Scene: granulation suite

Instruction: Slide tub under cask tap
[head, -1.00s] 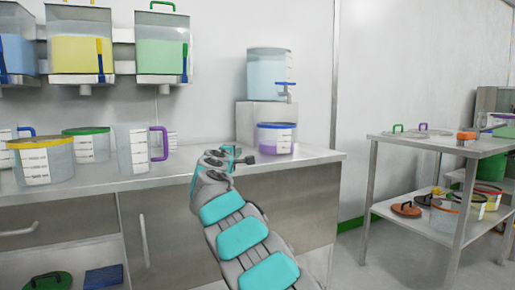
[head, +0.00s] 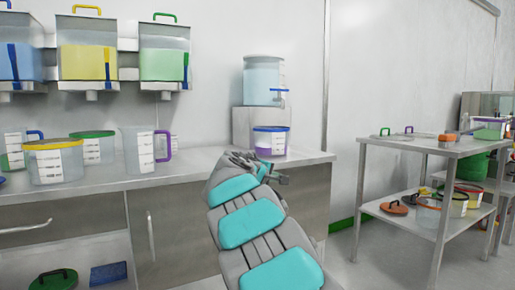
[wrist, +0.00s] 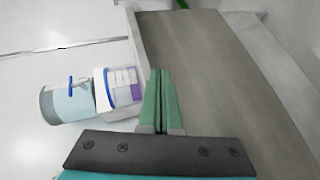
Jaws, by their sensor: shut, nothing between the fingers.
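The clear tub (head: 270,141) with a blue rim, a white label and some purple content stands upright on the counter, in front of the grey block and below the cask's tap (head: 279,97). The pale blue cask (head: 263,78) stands on that block. In the wrist view the tub (wrist: 118,88) and cask (wrist: 68,104) lie left of my fingers. My gripper (head: 283,179) is shut and empty, in front of the tub near the counter's front edge. The wrist view shows both green fingers (wrist: 160,100) together, apart from the tub; whether the tap is exactly over the tub is unclear.
The grey block (head: 243,127) bears the cask. A jug with a purple handle (head: 140,152) and several tubs stand on the counter (head: 190,170) at left, under wall dispensers (head: 88,65). A steel trolley (head: 400,148) stands at right, past a floor gap.

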